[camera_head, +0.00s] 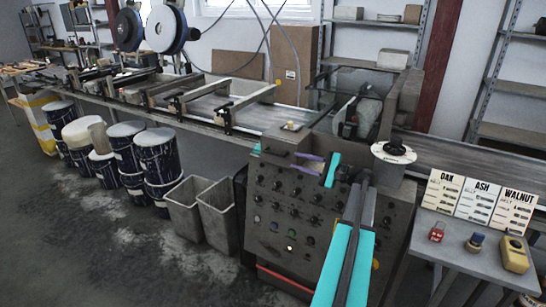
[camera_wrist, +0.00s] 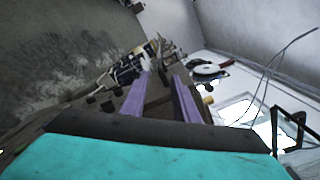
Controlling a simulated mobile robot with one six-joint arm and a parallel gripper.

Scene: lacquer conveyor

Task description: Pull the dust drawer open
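My gripper (camera_head: 300,163) shows two purple fingers in front of the upper part of the grey control cabinet (camera_head: 270,185). In the wrist view my gripper (camera_wrist: 161,82) has its fingers apart, with nothing between them. A red strip (camera_head: 285,281) runs low along the cabinet's front, well below my gripper. I cannot tell whether it belongs to the dust drawer. No drawer is clearly seen standing open. My turquoise arm hides part of the cabinet's right front.
Two grey bins (camera_head: 202,212) stand left of the cabinet, beside several dark drums (camera_head: 157,160). The conveyor (camera_head: 255,117) runs behind. A side table (camera_head: 455,250) with OAK, ASH and WALNUT cards stands at the right. The floor at front left is clear.

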